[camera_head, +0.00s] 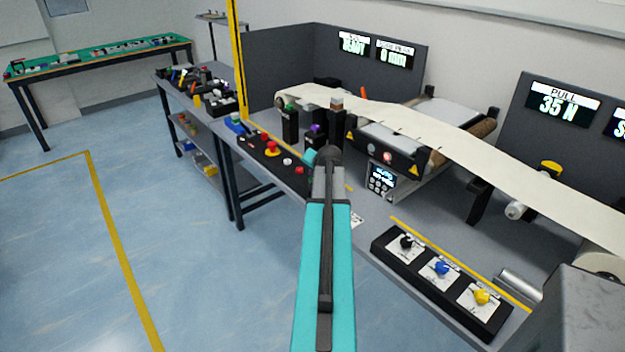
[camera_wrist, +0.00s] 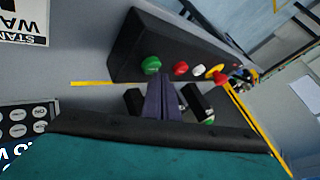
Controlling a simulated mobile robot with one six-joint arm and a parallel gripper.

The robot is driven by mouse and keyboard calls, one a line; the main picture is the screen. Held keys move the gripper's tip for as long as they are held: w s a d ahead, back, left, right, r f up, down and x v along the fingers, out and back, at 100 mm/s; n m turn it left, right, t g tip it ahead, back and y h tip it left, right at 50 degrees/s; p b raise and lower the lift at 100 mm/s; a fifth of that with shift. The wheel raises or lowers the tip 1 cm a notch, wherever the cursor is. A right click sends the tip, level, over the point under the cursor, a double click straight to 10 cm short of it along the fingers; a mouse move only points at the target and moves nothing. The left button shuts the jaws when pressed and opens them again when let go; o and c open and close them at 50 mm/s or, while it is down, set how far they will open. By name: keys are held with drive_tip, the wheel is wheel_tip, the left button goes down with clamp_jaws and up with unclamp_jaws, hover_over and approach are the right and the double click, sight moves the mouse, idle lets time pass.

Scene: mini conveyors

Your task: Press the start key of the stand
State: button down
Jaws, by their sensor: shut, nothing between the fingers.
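The stand's key box is a dark bar with a row of keys, seen in the wrist view (camera_wrist: 128,52). It has a green key (camera_wrist: 151,64) at its left end, then a red key (camera_wrist: 181,68), a white key (camera_wrist: 199,70) and a red mushroom button on yellow (camera_wrist: 217,73). My gripper (camera_wrist: 162,80) is shut and empty, its tips just below and right of the green key in the picture; I cannot tell whether they touch it. In the head view, the box (camera_head: 258,141) shows its mushroom button, white and red keys; my arm hides the green key and the fingertips.
Dark posts (camera_head: 290,124) stand behind the box, close to my arm. A paper web (camera_head: 420,122) runs over rollers to the right. A box with black, blue and yellow knobs (camera_head: 418,268) lies at the front right. The floor (camera_head: 165,215) on the left is clear.

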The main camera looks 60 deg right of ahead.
drive_tip(key=shift+f+b, duration=0.3)
drive_tip(key=shift+f, duration=0.15)
idle(0.8)
drive_tip(key=shift+r, duration=0.1)
idle(0.3)
drive_tip(key=shift+r+p, duration=0.45)
drive_tip(key=shift+r, duration=0.35)
drive_tip(key=shift+r+p, duration=1.25)
drive_tip(key=shift+r, duration=1.25)
